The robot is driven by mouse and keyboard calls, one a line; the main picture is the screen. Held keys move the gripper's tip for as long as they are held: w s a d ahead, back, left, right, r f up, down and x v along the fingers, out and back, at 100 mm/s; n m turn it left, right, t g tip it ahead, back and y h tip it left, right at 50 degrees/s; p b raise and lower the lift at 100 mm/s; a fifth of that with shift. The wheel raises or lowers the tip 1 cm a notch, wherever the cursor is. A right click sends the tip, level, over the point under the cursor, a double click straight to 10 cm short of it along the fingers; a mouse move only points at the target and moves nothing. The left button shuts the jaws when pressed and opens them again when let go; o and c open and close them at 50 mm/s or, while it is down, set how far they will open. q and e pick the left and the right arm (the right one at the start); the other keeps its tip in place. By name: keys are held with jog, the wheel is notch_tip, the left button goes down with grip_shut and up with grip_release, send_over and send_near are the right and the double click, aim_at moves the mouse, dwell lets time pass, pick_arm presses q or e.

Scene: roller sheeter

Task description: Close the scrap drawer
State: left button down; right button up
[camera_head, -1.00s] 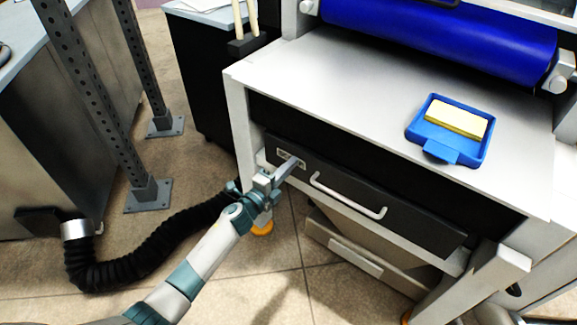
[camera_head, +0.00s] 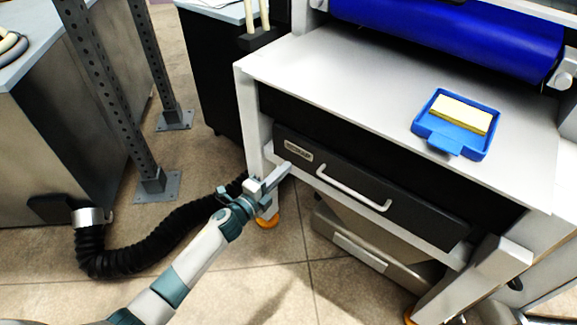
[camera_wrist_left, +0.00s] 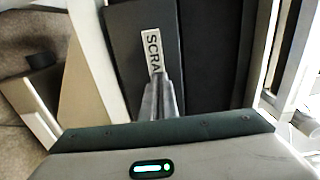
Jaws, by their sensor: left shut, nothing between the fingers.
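The scrap drawer (camera_head: 352,190) has a black front with a white bar handle and a label at its left end. It sits under the white worktop and looks about level with the white rail below it; I cannot tell whether a small gap is left. In the left wrist view its front (camera_wrist_left: 140,40) shows the letters "SCRA". My left gripper (camera_head: 286,168) is shut and empty, its tips just in front of and below the label end. It also shows in the wrist view (camera_wrist_left: 162,80), tips beside the label; contact is unclear. My right gripper is out of view.
The white worktop (camera_head: 340,80) carries a blue tray (camera_head: 425,131) with a yellow block. A blue roller (camera_head: 450,35) lies behind. A grey bin (camera_head: 375,250) stands below the drawer. A black hose (camera_head: 150,240) and perforated posts (camera_head: 100,95) are at the left.

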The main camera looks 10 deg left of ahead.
pick_arm(q)
jog(key=v, duration=0.7)
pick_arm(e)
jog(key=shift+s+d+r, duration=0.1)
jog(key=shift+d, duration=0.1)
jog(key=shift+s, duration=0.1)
